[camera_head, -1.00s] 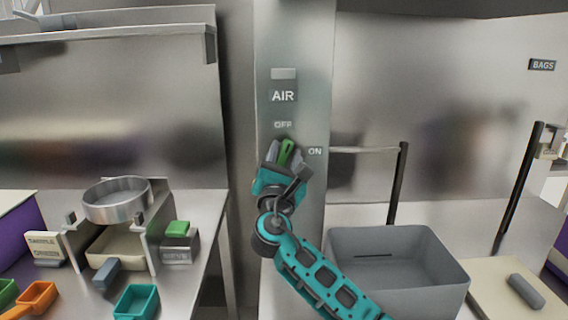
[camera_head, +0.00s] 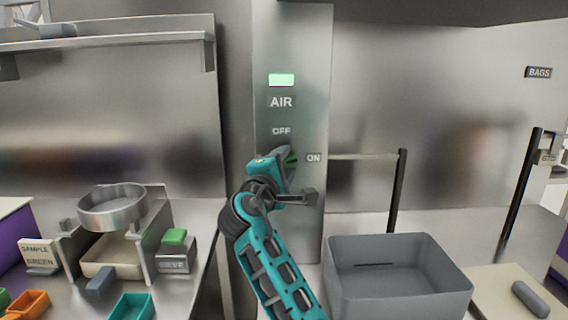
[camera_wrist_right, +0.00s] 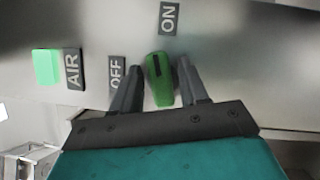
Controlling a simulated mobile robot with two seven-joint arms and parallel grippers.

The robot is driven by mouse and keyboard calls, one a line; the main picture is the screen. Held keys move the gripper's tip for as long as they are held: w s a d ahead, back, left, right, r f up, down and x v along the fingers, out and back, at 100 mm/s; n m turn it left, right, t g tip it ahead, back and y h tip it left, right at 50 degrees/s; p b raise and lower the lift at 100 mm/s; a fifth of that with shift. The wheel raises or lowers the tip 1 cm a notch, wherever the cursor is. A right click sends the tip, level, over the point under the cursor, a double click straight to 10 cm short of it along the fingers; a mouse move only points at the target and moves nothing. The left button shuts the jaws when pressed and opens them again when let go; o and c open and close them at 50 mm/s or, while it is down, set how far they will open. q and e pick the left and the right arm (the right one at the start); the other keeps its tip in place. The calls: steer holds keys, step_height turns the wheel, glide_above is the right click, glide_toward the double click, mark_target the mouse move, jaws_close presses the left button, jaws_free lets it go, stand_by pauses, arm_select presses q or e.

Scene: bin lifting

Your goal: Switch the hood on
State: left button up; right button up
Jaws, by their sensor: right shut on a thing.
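The hood's switch is a green knob (camera_wrist_right: 158,80) with a dark mark line, on a metal panel (camera_head: 312,60) labelled AIR, OFF and ON. In the right wrist view its marked end points toward the ON label (camera_wrist_right: 168,18). The OFF label (camera_head: 281,131) is above the knob in the head view. An indicator light (camera_head: 281,80) above AIR glows pale green, and it also shows in the wrist view (camera_wrist_right: 46,67). My right gripper (camera_wrist_right: 160,84) is shut on the knob, a finger on each side. In the head view the right gripper (camera_head: 288,160) mostly hides the knob. My left gripper is not in view.
A grey bin (camera_head: 398,250) stands right of the panel on the counter. At left stand a round metal sieve (camera_head: 112,212), a green block (camera_head: 174,237) and small orange and teal trays. A dark post (camera_head: 398,195) rises behind the bin.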

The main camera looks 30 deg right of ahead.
steer(key=shift+f+m+y, duration=0.1)
steer(key=shift+m+y, duration=0.2)
steer(key=shift+m, duration=0.6)
steer(key=shift+g, duration=0.3)
jaws_close()
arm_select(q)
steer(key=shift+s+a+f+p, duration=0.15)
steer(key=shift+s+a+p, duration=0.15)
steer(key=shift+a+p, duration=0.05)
arm_select(e)
steer(key=shift+m, duration=0.5)
steer(key=o, duration=0.7)
jaws_free()
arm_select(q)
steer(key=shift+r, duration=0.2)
